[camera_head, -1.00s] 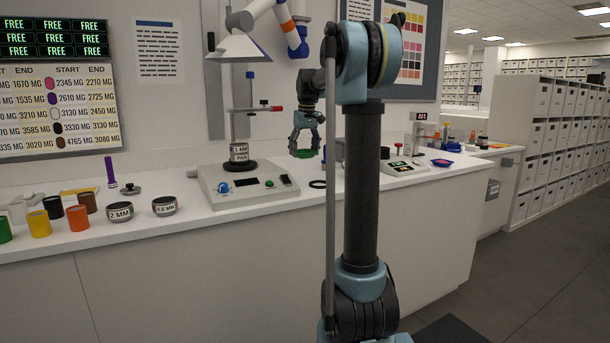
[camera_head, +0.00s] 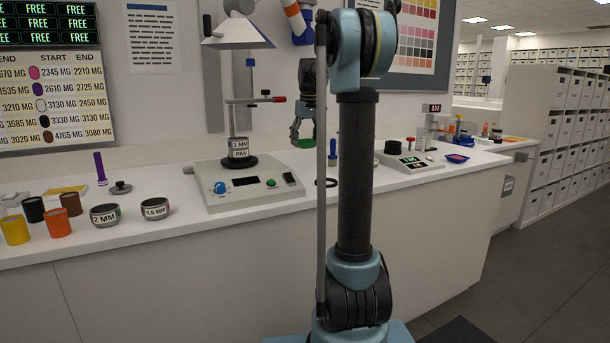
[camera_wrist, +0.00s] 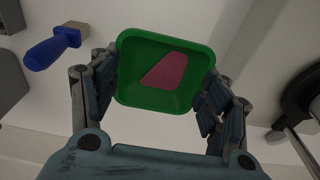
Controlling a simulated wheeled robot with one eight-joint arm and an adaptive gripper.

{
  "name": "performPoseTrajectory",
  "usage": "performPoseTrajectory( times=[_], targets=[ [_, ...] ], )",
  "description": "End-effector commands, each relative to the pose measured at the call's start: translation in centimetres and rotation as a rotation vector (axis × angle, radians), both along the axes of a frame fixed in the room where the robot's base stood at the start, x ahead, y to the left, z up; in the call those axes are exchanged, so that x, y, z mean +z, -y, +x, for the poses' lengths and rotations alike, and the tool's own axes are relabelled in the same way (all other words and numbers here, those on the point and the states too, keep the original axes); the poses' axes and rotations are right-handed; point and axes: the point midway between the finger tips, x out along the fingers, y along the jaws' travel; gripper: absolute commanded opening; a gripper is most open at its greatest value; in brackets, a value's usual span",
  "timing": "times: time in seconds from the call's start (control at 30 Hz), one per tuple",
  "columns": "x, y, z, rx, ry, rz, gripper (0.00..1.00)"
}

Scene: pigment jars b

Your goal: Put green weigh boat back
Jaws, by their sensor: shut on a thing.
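The green weigh boat (camera_wrist: 130,93) is a shallow square dish with a flat pink patch inside it. My gripper (camera_wrist: 160,85) is shut on it, with a finger against each side in the wrist view. In the head view my gripper (camera_head: 302,133) is above the counter, right of the grey balance-like device, and a bit of the green boat (camera_head: 305,143) shows at the fingers. My own arm column stands just right of it.
The grey device (camera_head: 250,183) with a lamp-like cone above it stands left of my gripper. A small scale (camera_head: 410,162) and a blue dish (camera_head: 457,158) stand to the right. Several jars and two sieves (camera_head: 105,215) stand at left.

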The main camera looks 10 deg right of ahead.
Motion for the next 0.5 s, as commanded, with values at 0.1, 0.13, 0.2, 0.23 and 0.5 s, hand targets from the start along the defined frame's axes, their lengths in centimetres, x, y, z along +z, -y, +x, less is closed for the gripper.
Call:
performPoseTrajectory(
  times=[0.1, 0.13, 0.2, 0.23, 0.5],
  targets=[
    [-1.2, 0.1, 0.0, -0.001, 0.0, 0.0, 0.52],
    [-1.7, 0.1, 0.0, -0.001, 0.0, 0.0, 0.52],
    [-2.9, 0.1, 0.0, -0.002, 0.0, 0.0, 0.52],
    [-3.4, 0.2, 0.0, -0.002, 0.0, 0.0, 0.52],
    [-5.9, 0.2, 0.0, -0.002, 0.0, 0.0, 0.52]
  ],
)
